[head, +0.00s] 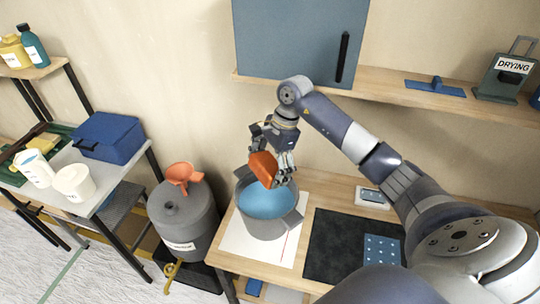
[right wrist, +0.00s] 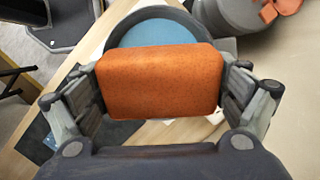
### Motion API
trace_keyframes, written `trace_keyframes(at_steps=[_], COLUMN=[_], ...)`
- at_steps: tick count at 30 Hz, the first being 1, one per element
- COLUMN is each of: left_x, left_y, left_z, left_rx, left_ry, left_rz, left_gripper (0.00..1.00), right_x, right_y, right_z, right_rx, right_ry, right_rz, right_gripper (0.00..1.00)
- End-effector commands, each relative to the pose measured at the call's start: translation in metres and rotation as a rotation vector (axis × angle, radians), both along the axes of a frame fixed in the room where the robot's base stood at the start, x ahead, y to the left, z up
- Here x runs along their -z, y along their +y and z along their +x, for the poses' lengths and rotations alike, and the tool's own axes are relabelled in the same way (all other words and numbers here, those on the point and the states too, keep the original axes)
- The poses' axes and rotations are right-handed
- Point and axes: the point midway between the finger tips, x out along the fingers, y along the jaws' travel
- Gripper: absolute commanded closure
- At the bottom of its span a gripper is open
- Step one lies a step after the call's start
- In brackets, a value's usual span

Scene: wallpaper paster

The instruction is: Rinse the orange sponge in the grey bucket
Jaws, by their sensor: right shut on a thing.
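The orange sponge (head: 263,168) is held by my right gripper (head: 273,172) above the grey bucket (head: 284,224). In the right wrist view the sponge (right wrist: 160,81) sits between the two fingers, gripped at both ends. The bucket holds blue water, and its rim (right wrist: 117,42) shows beyond the sponge in that view. The sponge appears above the water, not in it. My left gripper is not in view.
The bucket stands on a white sheet (head: 238,241) on a wooden bench. A dark mat (head: 335,240) lies to its right. A grey drum (head: 182,222) with an orange funnel (head: 184,176) stands to the left. A wall shelf (head: 395,96) runs behind.

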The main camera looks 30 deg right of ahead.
Motion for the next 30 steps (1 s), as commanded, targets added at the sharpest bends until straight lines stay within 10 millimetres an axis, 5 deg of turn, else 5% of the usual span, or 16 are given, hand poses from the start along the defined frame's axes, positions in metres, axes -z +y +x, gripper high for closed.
trace_keyframes(at_steps=[13, 30], left_x=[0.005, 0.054], left_y=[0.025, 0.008], left_z=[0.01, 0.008], left_rx=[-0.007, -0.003], left_ry=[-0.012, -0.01], left_rz=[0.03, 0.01], left_gripper=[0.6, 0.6], right_x=[0.021, 0.091], right_y=[-0.01, -0.01], right_z=[0.001, 0.001], right_rx=[0.071, 0.068], right_ry=[-0.006, -0.006], right_rz=[0.013, 0.01], right_gripper=[0.34, 0.34])
